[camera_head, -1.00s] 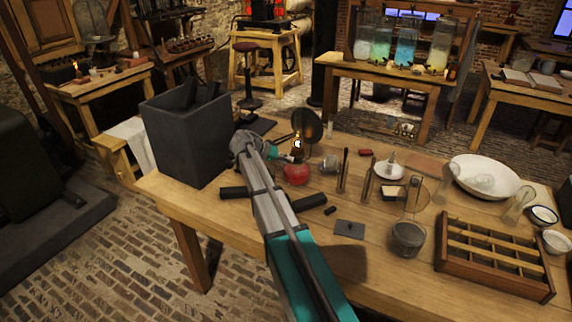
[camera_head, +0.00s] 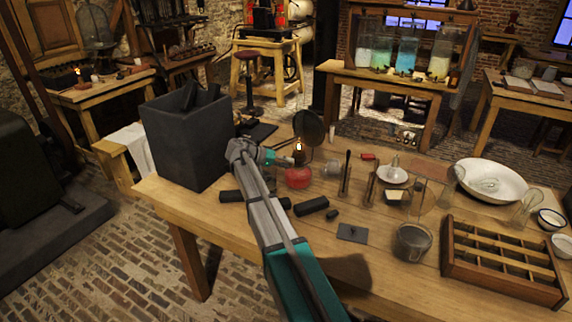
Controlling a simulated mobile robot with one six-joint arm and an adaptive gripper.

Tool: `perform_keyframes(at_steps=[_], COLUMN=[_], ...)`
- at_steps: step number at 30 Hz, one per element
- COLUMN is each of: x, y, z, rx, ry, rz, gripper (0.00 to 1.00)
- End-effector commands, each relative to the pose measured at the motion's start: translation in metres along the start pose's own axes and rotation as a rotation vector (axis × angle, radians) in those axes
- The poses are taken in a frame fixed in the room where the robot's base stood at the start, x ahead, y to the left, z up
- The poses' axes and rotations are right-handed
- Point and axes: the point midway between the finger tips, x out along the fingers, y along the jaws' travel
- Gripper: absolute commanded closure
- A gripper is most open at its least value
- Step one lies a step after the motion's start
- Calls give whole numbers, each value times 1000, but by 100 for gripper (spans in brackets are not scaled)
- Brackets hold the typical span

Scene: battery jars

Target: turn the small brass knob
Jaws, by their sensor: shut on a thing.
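A small oil lamp with a red base (camera_head: 298,178) stands on the near wooden table. A small bright flame (camera_head: 299,146) shows above its burner, and a round dark reflector (camera_head: 309,127) stands behind it. My gripper (camera_head: 290,161) reaches the lamp from the left, at burner height just above the red base. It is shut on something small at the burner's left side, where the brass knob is. The knob itself is too small and too covered by the fingers to make out.
A dark square jar (camera_head: 187,140) stands left of my wrist. Black rods (camera_head: 311,206) lie in front of the lamp. Glassware, a white bowl (camera_head: 491,180) and a divided wooden tray (camera_head: 500,262) fill the right side. The table's front edge is mostly clear.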

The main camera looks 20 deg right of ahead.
Motion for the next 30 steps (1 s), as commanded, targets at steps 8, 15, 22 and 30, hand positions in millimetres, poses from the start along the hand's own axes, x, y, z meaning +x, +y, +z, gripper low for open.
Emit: perform_keyframes(at_steps=[8,15,22,30], x=[0,0,-3,-22], y=[0,0,3,11], z=[0,0,-2,-6], rx=[1,1,0,-10], ry=[1,0,-3,-17], rz=[0,0,-5,-34], gripper=[35,36,36,36])
